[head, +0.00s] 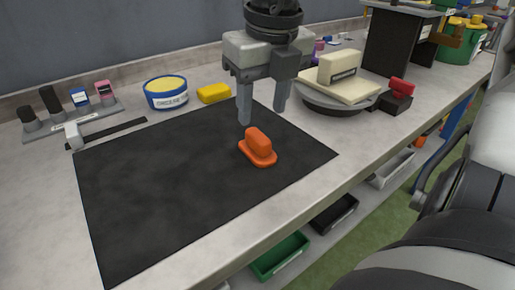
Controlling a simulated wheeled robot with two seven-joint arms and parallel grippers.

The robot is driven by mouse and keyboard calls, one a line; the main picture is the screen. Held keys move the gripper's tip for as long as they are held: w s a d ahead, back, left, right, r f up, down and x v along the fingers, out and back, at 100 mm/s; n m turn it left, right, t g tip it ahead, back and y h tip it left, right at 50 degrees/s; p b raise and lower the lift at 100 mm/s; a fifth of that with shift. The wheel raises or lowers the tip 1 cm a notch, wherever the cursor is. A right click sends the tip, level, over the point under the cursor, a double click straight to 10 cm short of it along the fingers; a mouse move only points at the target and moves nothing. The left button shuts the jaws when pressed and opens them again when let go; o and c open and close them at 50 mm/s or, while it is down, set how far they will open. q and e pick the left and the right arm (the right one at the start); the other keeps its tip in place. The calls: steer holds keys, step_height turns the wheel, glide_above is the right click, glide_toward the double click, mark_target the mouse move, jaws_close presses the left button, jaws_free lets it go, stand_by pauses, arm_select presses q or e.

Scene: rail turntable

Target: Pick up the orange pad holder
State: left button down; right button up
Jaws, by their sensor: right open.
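The orange pad holder (258,147) stands on the black mat (170,190), near the mat's right part. It has a flat rounded base and an upright grip block on top. My right gripper (262,112) comes down from the top of the head view. Its two fingers point down and are apart, with nothing between them. The fingertips show just above and behind the pad holder in the picture and look clear of it. The left gripper does not show.
Behind the mat are a blue tub (166,94) and a yellow block (214,92). A round turntable (338,106) carries a cream block right of the gripper. A small rack (75,124) stands at left. The mat's left and front are clear.

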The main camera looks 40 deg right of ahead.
mark_target(258, 134)
steer(key=shift+w+d+f, duration=0.1)
steer(key=shift+w+f, duration=0.15)
steer(key=shift+f, duration=0.9)
steer(key=shift+w+a+f, duration=0.1)
steer(key=shift+w+f, duration=0.1)
steer(key=shift+f, duration=0.95)
steer(key=shift+w+d+f, duration=0.1)
steer(key=shift+w+f, duration=0.15)
steer(key=shift+f, duration=0.9)
steer(key=c, duration=0.7)
